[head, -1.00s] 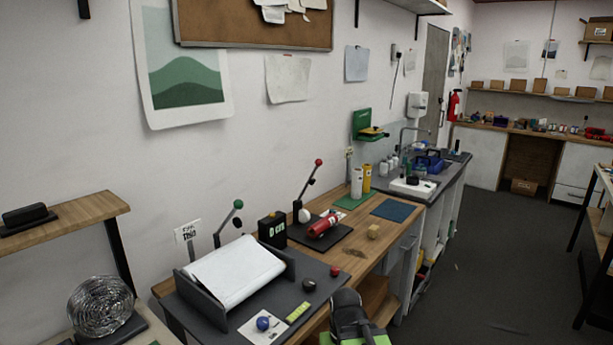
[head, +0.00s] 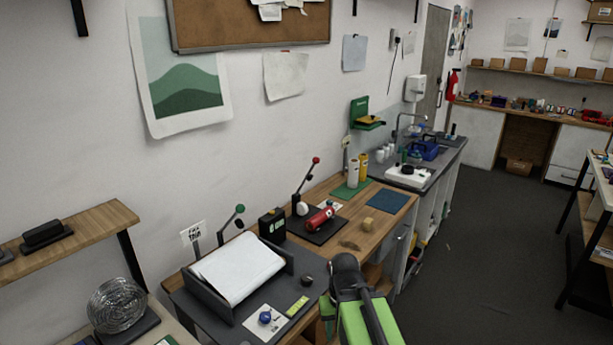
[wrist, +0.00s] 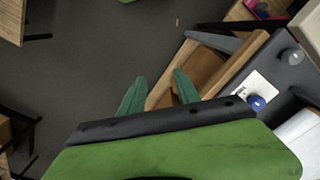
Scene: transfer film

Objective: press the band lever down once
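Two levers stand along the wall side of the bench. One has a green knob (head: 239,209) and rises behind the roll holder. The other has a red knob (head: 315,160) and rises from a dark base plate (head: 313,233) beside a red cylinder (head: 320,220). Both lean up and to the right. I cannot tell which is called the band lever. My arm (head: 350,300) is at the front edge of the bench, well apart from both levers. In the wrist view my gripper (wrist: 156,85) has its two green fingers apart with nothing between them, pointing past the bench edge over the floor.
A white sheet roll (head: 238,267) lies in a dark holder. A black box (head: 272,225), a dark knob (head: 305,280), a blue ball (head: 265,317) and a yellow block (head: 298,306) stand nearby. The floor (head: 480,250) to the right is clear.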

